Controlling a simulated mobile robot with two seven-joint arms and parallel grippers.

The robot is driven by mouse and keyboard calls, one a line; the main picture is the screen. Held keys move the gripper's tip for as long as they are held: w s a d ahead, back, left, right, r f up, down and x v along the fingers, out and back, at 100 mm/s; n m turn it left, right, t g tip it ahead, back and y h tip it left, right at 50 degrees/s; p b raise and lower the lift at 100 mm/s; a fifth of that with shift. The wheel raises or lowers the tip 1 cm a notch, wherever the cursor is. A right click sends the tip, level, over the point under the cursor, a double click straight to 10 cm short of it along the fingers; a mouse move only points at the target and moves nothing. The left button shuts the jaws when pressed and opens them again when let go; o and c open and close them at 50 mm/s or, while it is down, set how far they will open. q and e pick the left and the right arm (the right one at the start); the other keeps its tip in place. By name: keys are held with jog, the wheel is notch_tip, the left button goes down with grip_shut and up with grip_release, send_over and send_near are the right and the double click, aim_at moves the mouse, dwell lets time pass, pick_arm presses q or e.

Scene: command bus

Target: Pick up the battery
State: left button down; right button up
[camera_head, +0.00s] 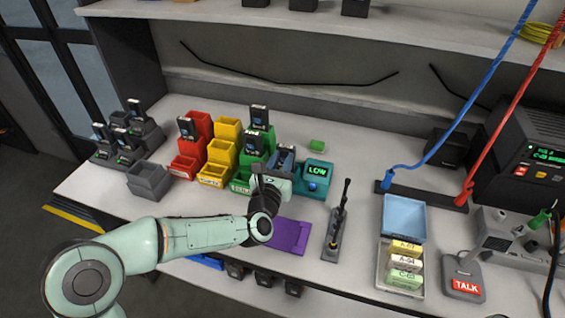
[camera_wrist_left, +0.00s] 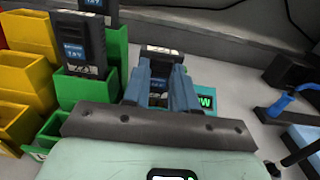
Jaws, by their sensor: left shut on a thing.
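The battery (camera_wrist_left: 161,51) is dark, with a pale label, and stands upright between the two blue fingers of my left gripper (camera_wrist_left: 159,82) in the left wrist view. The gripper is shut on it. In the head view my left gripper (camera_head: 284,160) is at the left side of a teal tester (camera_head: 317,180) whose screen reads LOW. The fingers hide the battery's lower part, so I cannot tell whether it still sits in the tester. My right gripper is not in view.
Red (camera_head: 184,167), yellow (camera_head: 213,174) and green bins (camera_head: 240,183) stand to the left, some with upright batteries. Chargers (camera_head: 130,140) hold more batteries at far left. A purple mat (camera_head: 290,236) and upright black handset (camera_head: 337,225) are in front. A blue tray (camera_head: 404,218) lies right.

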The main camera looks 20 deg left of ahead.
pick_arm(q)
notch_tip(320, 180, up, 19)
jog(key=p, duration=0.4)
jog(key=shift+r, duration=0.15)
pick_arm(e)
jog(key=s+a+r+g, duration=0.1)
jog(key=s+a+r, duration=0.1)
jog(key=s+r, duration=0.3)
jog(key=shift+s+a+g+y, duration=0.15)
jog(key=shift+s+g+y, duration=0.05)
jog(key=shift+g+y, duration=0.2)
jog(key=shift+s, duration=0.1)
